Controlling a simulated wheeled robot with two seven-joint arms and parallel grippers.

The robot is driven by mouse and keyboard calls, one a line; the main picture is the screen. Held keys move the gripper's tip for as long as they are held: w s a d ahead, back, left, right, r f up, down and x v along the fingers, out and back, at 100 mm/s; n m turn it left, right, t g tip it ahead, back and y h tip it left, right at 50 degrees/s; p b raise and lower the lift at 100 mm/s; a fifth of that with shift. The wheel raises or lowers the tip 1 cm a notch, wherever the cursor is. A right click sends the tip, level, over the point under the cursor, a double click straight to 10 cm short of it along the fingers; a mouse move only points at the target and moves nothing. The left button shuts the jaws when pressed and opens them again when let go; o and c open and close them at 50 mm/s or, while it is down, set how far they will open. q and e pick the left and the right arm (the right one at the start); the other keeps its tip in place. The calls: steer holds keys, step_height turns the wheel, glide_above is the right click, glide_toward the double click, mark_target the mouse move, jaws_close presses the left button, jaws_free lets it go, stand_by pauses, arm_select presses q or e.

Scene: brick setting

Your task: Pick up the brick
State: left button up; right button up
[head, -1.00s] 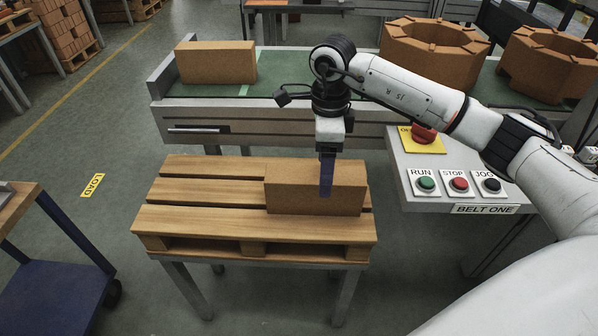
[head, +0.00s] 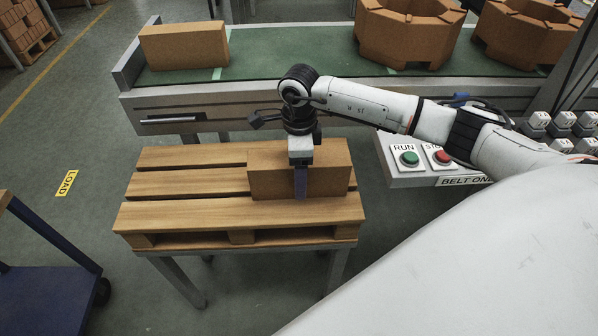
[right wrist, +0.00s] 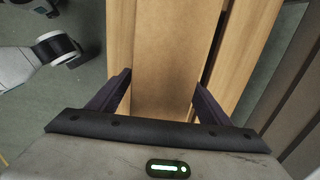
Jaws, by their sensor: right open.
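An orange-brown brick (head: 327,171) lies on the wooden pallet (head: 170,217), toward its right side. My right gripper (head: 300,184) is over the brick in the head view, pointing down, with one dark finger in front of the brick's near face. In the right wrist view the two dark fingers of my right gripper (right wrist: 162,95) are spread apart, with the brick (right wrist: 165,60) between them. Gaps show between fingers and brick, so it is not gripped. A second brick (head: 184,47) stands on the green belt. My left gripper is not in view.
The pallet rests on a metal-legged stand. Behind it runs the conveyor (head: 290,50) with ring-shaped brick stacks (head: 408,35) at the right. A button panel (head: 425,158) sits right of the pallet. A blue cart (head: 45,255) stands at the left.

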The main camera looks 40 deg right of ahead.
steer(key=shift+f, duration=0.1)
jaws_close()
steer(key=shift+w, duration=0.1)
stand_by(0.3)
steer(key=shift+r, duration=0.2)
